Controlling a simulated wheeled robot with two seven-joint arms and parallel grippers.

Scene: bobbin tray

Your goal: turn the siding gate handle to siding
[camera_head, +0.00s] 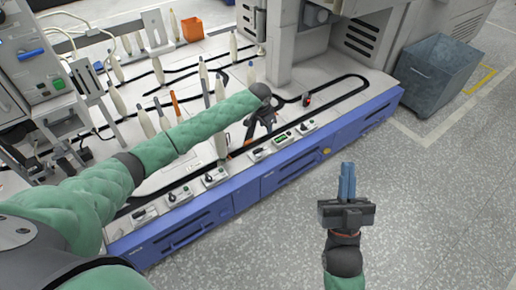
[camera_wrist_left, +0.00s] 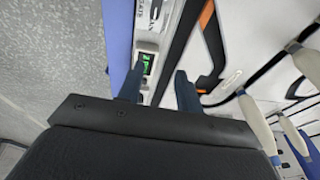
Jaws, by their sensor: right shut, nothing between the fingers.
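A row of small control modules with dark knobs or levers runs along the console's front edge, including a left module (camera_head: 210,179). I cannot tell which one is the siding gate handle. A module with a green display (camera_head: 283,140) also shows in the left wrist view (camera_wrist_left: 148,64), just beyond and between the fingers. My left gripper (camera_head: 250,141) hangs low over the front edge beside these modules. Its two fingers (camera_wrist_left: 158,88) are apart with nothing held. My right gripper (camera_head: 347,180) is shut and empty, raised above the floor to the right of the console.
Several upright bobbins (camera_head: 145,121) stand on black looped tracks behind the modules. A small black and red piece (camera_head: 306,99) sits inside the right loop. A grey bin (camera_head: 436,75) stands on open floor at right.

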